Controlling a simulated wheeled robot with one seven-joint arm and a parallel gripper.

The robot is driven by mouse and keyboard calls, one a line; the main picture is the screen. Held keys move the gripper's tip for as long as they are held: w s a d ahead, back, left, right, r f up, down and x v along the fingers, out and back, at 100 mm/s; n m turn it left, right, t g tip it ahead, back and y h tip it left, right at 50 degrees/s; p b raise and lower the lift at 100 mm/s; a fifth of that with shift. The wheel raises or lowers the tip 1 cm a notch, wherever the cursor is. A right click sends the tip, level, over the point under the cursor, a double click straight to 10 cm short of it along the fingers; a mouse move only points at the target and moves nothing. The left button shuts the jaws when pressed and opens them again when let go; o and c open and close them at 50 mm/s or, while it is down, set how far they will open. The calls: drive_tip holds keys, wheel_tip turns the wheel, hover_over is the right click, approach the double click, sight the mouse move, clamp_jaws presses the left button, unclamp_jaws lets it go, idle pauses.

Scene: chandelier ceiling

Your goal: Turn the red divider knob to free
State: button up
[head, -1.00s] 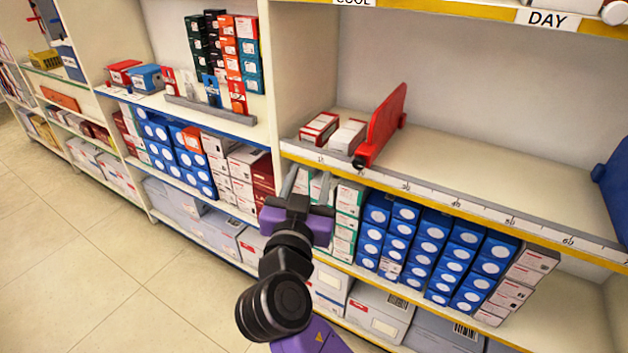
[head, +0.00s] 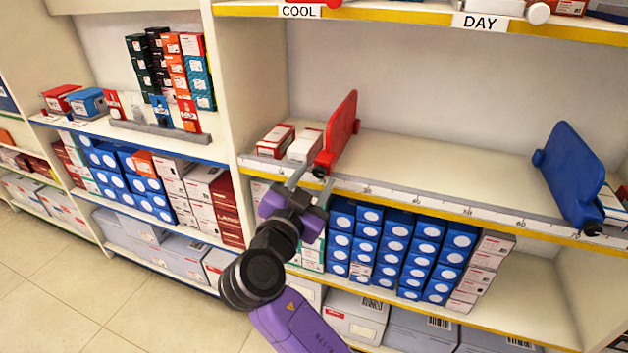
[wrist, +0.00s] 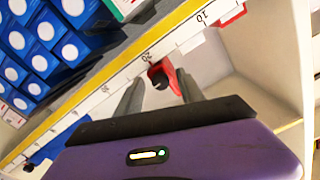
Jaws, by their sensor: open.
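The red divider (head: 340,132) stands upright on the shelf with the ruler strip, left of its middle. Its dark knob (head: 318,172) sits at the divider's front foot, at the shelf edge. In the wrist view the black knob (wrist: 160,80) shows on the red foot (wrist: 173,76), ahead of and between my fingers. My gripper (head: 310,179) is open and empty, just in front of the knob. Whether a finger touches the knob I cannot tell. The knob's setting cannot be read.
Two small boxes (head: 276,140) stand left of the red divider. A blue divider (head: 572,175) stands at the shelf's right end. The shelf between the dividers is clear. Stacked blue boxes (head: 400,240) fill the shelf below. The ruler strip (head: 440,205) runs along the edge.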

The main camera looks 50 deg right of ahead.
drive_tip(key=shift+w+d, duration=0.1)
drive_tip(key=shift+d, duration=0.1)
drive_tip(key=shift+c, duration=0.3)
clamp_jaws()
